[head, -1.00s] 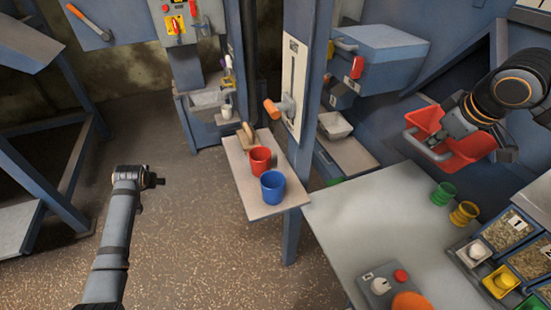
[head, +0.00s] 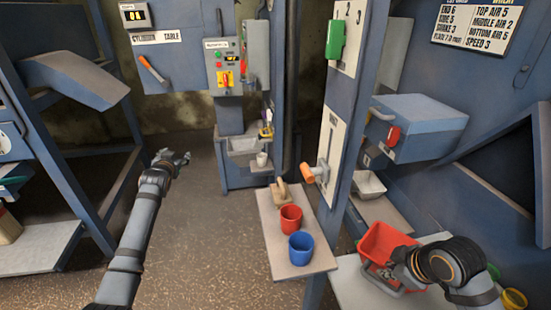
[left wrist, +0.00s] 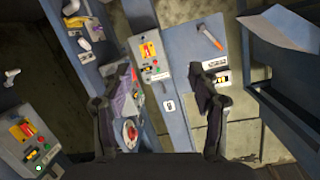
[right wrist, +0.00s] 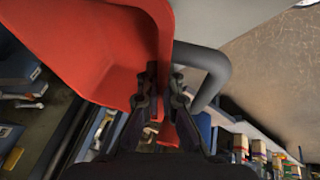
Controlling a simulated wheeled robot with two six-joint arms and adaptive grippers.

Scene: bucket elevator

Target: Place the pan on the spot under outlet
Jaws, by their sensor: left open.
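The red pan (head: 388,242) with a grey loop handle is in the air at the lower right of the head view, over the near table. It also fills the upper left of the right wrist view (right wrist: 95,45), with its grey handle (right wrist: 212,68) beside it. My right gripper (right wrist: 165,85) is shut on the pan where the handle meets it; the exact contact is partly hidden. My left gripper (head: 177,157) is open and empty over the floor, far from the pan; its spread fingers show in the left wrist view (left wrist: 152,92). I cannot tell which spot is under the outlet.
A narrow shelf (head: 303,258) holds a red cup (head: 291,218), a blue cup (head: 300,248) and a scoop (head: 280,194). A grey metal tray (head: 369,184) sits below a blue box (head: 420,125). Floor at left is free.

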